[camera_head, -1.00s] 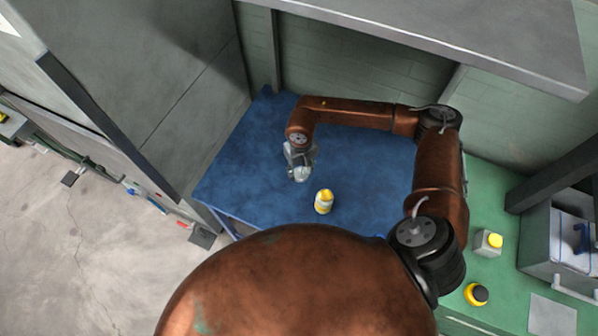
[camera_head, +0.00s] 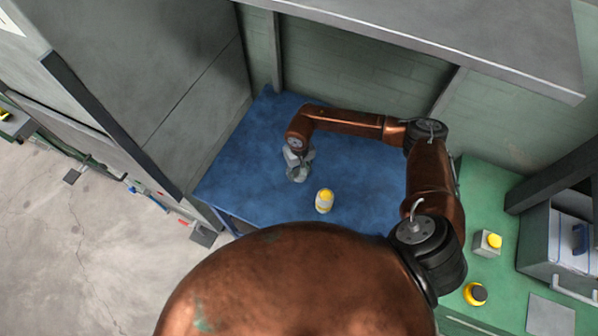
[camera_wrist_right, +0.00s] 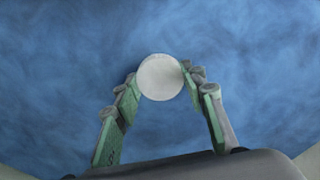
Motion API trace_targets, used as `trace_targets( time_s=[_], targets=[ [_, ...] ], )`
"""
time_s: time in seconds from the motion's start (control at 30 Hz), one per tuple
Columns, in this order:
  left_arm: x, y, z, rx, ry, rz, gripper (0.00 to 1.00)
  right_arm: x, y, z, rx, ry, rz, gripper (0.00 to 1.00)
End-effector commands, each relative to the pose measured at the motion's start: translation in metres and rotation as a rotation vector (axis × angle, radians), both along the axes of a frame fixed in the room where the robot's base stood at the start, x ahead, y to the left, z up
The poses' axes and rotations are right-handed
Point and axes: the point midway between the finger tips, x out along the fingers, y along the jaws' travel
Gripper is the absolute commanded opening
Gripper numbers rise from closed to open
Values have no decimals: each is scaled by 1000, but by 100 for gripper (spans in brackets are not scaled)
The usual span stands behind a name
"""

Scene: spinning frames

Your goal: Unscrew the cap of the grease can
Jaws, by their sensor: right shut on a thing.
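A pale, round, flat-topped cap (camera_wrist_right: 160,77) shows from above in the right wrist view. My right gripper (camera_wrist_right: 158,88) is shut on it, with one green-padded finger on each side. In the head view my right gripper (camera_head: 298,174) is low over the blue table and hides most of what it holds. I cannot tell whether a can body is under the cap. A small yellow and white container (camera_head: 324,201) stands on the table in front and to the right of the gripper, apart from it. My left gripper is not in view.
The blue table (camera_head: 235,170) is otherwise mostly clear. A grey cabinet stands at its left and a wall behind.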

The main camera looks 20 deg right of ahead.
Motion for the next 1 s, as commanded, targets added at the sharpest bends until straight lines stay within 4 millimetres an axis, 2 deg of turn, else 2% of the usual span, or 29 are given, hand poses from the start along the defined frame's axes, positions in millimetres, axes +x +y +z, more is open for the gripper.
trace_targets(
  time_s=[0.3, 0.67, 0.77, 1.0],
  targets=[
    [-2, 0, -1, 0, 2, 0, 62, 0, 0, -1, 0, 0, 0, 56],
    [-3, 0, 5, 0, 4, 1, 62, 0, 0, 5, 0, 0, -1, 56],
    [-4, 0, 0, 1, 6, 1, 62, 2, 0, 18, 0, -5, 1, 56],
    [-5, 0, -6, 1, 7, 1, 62, 2, 0, 69, 0, -5, 1, 56]
  ],
)
